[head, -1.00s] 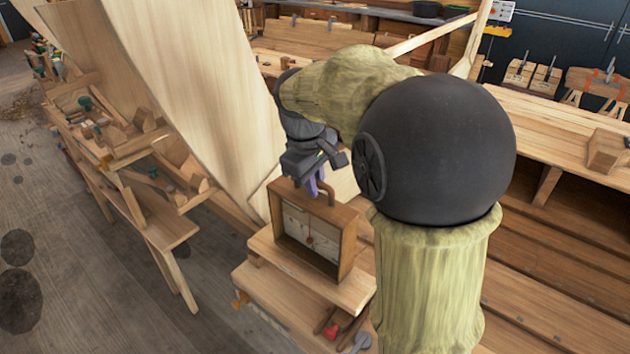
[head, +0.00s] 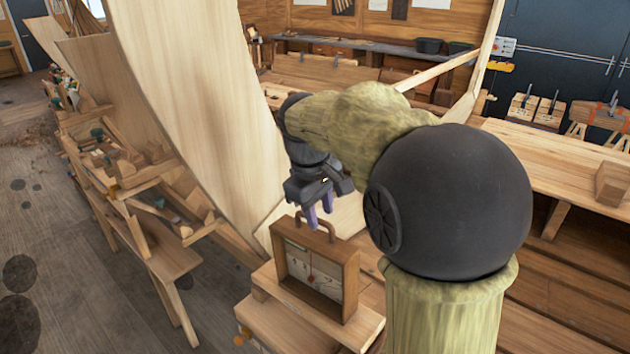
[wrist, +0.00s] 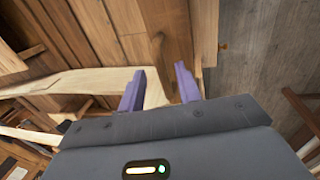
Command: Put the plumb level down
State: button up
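The plumb level (head: 321,268), a wooden box with a pale dial, a red pointer and a bent wooden handle (head: 300,222) on top, stands upright on a wooden ledge (head: 362,325) in the head view. My gripper (head: 319,214), with purple fingers, is just above the level, close to the handle. In the wrist view the fingers of my gripper (wrist: 160,86) are spread apart with nothing held between them. The level's handle (wrist: 157,48) shows beyond the fingertips there. My arm does not hide the dial.
The tall curved planked hull (head: 195,110) rises left of the level. A low bench with tools (head: 150,190) stands farther left. A workbench (head: 560,165) with a wooden block (head: 612,184) is at right. Open floor (head: 75,270) lies at lower left.

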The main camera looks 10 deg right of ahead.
notch_tip(320, 180, up, 10)
jog(key=s+a, duration=0.1)
jog(key=shift+s+a+f, duration=0.15)
jog(key=shift+a, duration=0.15)
dwell(2.0)
